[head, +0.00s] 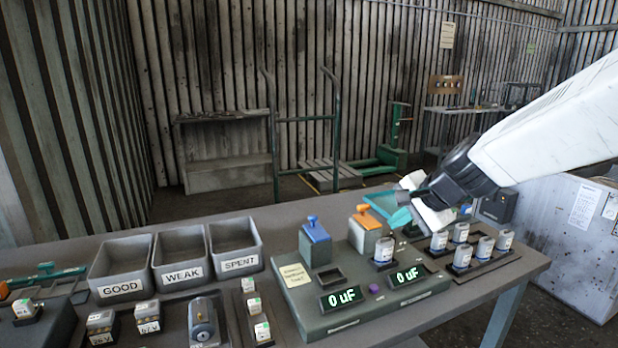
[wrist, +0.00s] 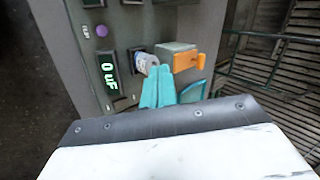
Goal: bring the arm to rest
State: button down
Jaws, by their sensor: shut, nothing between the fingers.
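My gripper (head: 398,216) is shut and empty, its teal fingers raised over the right side of the grey tester (head: 357,322). In the wrist view the fingers (wrist: 159,80) lie together, seen in front of a capacitor (wrist: 147,63) and the block with the orange lever (wrist: 180,58). In the head view that capacitor (head: 384,252) stands upright on the tester, beside the orange-lever block (head: 365,235), just below my fingers. I cannot tell the exact gap. My white arm reaches in from the right.
Bins marked GOOD (head: 122,291), WEAK (head: 183,273) and SPENT (head: 240,263) stand left of the tester. A blue-lever block (head: 315,246) stands on it. Both displays (head: 341,298) read 0 uF. Several capacitors (head: 462,256) stand at right; more sit at front left.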

jog(key=s+d+n+g+h, duration=0.2)
jog(key=s+n, duration=0.3)
jog(key=s, duration=1)
jog(key=s+d+n+g+h, duration=0.2)
jog(key=s+n, duration=0.4)
jog(key=s, duration=0.9)
jog(key=shift+s+r+g, duration=0.2)
jog(key=shift+s+g, duration=0.05)
jog(key=shift+g, duration=0.55)
